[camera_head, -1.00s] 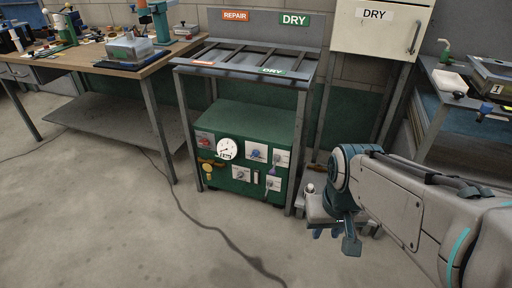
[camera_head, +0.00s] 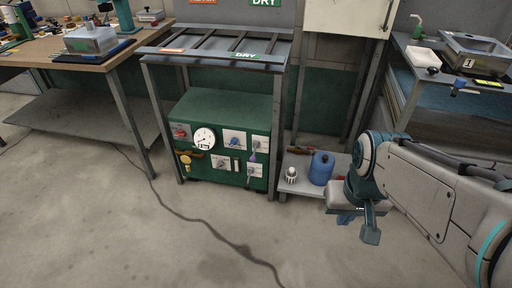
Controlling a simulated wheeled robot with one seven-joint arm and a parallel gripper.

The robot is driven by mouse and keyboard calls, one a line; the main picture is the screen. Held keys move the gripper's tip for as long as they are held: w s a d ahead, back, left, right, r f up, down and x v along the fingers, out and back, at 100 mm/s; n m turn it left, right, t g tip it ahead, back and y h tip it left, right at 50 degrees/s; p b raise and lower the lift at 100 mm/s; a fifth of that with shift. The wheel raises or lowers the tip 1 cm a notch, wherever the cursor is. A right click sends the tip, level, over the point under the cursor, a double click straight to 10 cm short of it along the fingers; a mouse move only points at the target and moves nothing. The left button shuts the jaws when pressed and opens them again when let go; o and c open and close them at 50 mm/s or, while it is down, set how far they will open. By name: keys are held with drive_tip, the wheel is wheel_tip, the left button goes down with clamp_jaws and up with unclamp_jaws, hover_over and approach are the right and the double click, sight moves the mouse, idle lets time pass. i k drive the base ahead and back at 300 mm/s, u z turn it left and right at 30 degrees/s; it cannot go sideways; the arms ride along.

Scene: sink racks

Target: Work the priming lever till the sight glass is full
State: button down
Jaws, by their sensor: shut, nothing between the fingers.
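A green cabinet (camera_head: 229,106) stands under a metal rack. Its front panel holds a round white gauge (camera_head: 204,139), a red part (camera_head: 181,132), a yellow knob (camera_head: 185,158), a blue knob (camera_head: 234,142) and small levers on white plates at the right, such as a grey-purple lever (camera_head: 254,147). A narrow dark upright slot (camera_head: 236,165) may be the sight glass; its level is too small to read. I cannot tell which lever is the priming lever. My gripper (camera_head: 347,218) is shut and empty, low over the floor, right of the cabinet and apart from it.
A low shelf right of the cabinet holds a blue jug (camera_head: 321,168) and a white-capped item (camera_head: 291,175). Rack legs (camera_head: 275,140) flank the panel. A black cable (camera_head: 205,222) crosses the open floor. Benches stand left (camera_head: 75,58) and right (camera_head: 428,80).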

sight(246, 187)
drive_tip(key=i, duration=1.1)
drive_tip(key=u, duration=0.95)
